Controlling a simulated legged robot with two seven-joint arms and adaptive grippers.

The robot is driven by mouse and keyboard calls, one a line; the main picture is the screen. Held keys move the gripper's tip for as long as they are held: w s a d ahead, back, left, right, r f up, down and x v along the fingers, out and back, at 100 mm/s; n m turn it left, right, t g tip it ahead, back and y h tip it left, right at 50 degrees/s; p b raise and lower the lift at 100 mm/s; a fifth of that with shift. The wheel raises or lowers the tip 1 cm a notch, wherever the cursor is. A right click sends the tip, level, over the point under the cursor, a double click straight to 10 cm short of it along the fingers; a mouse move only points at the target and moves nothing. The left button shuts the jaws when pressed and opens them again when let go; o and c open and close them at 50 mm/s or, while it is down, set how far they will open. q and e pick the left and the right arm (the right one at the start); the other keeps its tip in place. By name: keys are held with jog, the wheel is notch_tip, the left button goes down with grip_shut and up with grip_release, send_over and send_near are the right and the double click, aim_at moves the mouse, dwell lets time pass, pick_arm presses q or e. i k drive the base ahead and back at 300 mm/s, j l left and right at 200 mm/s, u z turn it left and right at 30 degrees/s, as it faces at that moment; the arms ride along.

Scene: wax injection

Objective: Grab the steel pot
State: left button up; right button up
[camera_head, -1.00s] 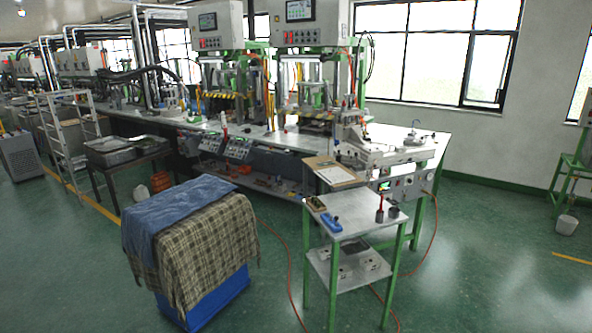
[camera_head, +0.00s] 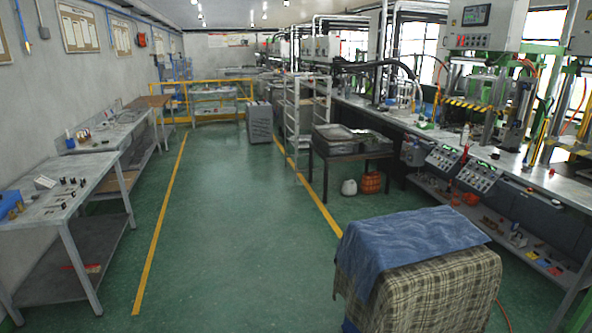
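I cannot make out a steel pot for certain in this view. Shallow metal trays (camera_head: 343,135) lie on a dark metal stand (camera_head: 350,158) right of centre, but they do not look like a pot. Neither of my grippers is in view.
Work tables (camera_head: 62,200) line the left wall. A machine bench (camera_head: 480,160) runs along the right, with a white rack (camera_head: 305,115) further back. An orange basket (camera_head: 371,183) is on the floor. The green aisle is clear.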

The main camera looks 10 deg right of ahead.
aim_at(525, 170)
jog(key=i+u, duration=0.15)
jog(key=i, duration=1.8)
jog(key=i+z, duration=0.1)
jog(key=i, duration=0.6)
jog(key=i+z, duration=0.15)
jog(key=i, duration=0.6)
jog(key=i+j+z, duration=0.1)
jog(key=i, duration=0.6)
jog(key=i+z, duration=0.75)
jog(key=i+j+z, duration=0.25)
jog(key=i+z, duration=0.15)
jog(key=i+l+z, duration=0.25)
jog(key=i+z, duration=0.15)
jog(key=i, duration=0.2)
jog(key=i+z, duration=0.4)
jog(key=i, duration=0.2)
jog(key=i+j+z, duration=0.1)
jog(key=i+z, duration=0.3)
jog(key=i, duration=0.2)
jog(key=i+z, duration=0.2)
jog(key=i, duration=0.5)
jog(key=i+z, duration=0.15)
jog(key=i, duration=0.5)
jog(key=i+j+z, duration=0.2)
jog(key=i, duration=0.5)
jog(key=i+l+z, duration=0.3)
jog(key=i, duration=0.2)
jog(key=i+z, duration=0.35)
jog(key=i, duration=0.15)
